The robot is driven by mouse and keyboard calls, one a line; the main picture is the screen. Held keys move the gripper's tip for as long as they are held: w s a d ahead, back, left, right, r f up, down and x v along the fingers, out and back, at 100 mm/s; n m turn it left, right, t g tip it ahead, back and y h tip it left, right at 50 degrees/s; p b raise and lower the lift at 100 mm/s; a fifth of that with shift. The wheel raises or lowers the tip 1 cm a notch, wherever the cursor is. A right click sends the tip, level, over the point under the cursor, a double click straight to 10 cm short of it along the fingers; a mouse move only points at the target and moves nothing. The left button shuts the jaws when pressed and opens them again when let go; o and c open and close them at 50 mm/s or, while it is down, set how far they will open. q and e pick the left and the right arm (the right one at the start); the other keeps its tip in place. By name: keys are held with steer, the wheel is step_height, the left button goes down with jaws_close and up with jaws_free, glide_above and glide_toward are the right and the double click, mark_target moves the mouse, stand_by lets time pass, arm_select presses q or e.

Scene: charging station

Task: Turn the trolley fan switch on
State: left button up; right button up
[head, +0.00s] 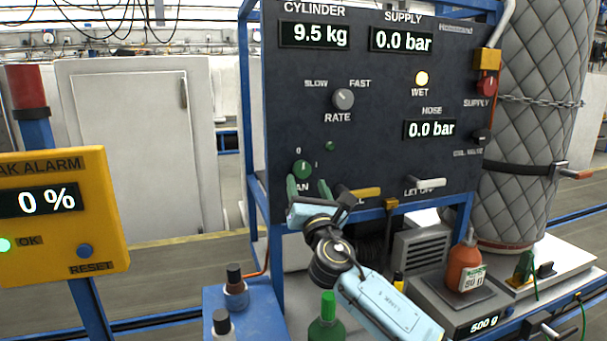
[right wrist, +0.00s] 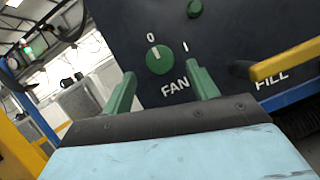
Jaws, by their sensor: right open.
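The fan switch is a round green knob (head: 302,170) low on the left of the dark control panel (head: 385,155). In the right wrist view the knob (right wrist: 160,59) has a white mark that points toward the 0, and an I stands to its right. My right gripper (head: 308,187) is open just below the knob. In the right wrist view its two green fingers (right wrist: 161,80) stand apart, left and right of the knob, with nothing between them. I cannot tell whether either finger touches the panel. My left gripper is not in view.
A yellow FILL handle (right wrist: 287,61) lies right of the gripper, with a pale LET OFF handle (head: 425,183) farther right. A small green light or button (head: 329,146) is above the knob. Bottles (head: 236,288) stand below on the blue trolley. A yellow leak alarm (head: 60,215) is at left.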

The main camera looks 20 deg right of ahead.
mark_target(303, 172)
steer(key=shift+x, duration=2.55)
steer(key=c, duration=1)
